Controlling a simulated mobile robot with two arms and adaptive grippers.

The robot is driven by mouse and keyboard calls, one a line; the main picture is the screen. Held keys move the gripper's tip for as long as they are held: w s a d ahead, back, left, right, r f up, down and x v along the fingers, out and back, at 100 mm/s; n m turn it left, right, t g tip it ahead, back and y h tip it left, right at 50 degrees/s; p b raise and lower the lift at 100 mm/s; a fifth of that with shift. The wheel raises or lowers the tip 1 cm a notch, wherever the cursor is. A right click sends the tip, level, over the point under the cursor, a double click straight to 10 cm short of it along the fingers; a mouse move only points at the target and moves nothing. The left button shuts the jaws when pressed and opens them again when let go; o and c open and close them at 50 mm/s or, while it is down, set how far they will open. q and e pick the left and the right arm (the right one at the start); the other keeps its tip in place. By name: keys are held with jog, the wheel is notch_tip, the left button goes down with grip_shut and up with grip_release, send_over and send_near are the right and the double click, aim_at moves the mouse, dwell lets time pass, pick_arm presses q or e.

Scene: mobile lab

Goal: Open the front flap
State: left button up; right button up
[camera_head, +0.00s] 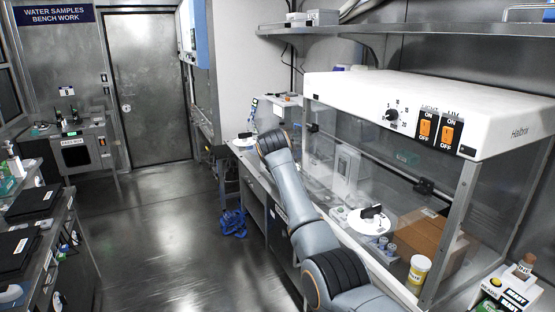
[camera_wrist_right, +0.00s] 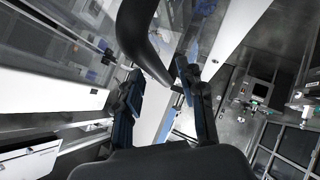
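The white-topped cabinet (camera_head: 420,95) stands at the right of the head view, with clear panes and metal posts. Its clear front flap (camera_head: 408,206) appears to hang below a dark rail with black fittings (camera_head: 425,186); reflections make its exact position hard to tell. My right arm reaches up in front of the cabinet and hides part of its left front. Its gripper does not show in the head view. In the right wrist view my right gripper (camera_wrist_right: 160,98) has its two fingers apart, with no object clearly held between them. A dark curved shape beyond them is unclear. My left gripper is not in view.
Inside the cabinet are a white round device (camera_head: 369,221), a brown box (camera_head: 428,236) and a yellow-labelled tub (camera_head: 418,269). A shelf (camera_head: 400,28) runs above. The aisle (camera_head: 160,220) left of my arm is clear.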

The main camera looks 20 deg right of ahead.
jog(key=v, duration=1)
jog(key=shift+a, duration=0.1)
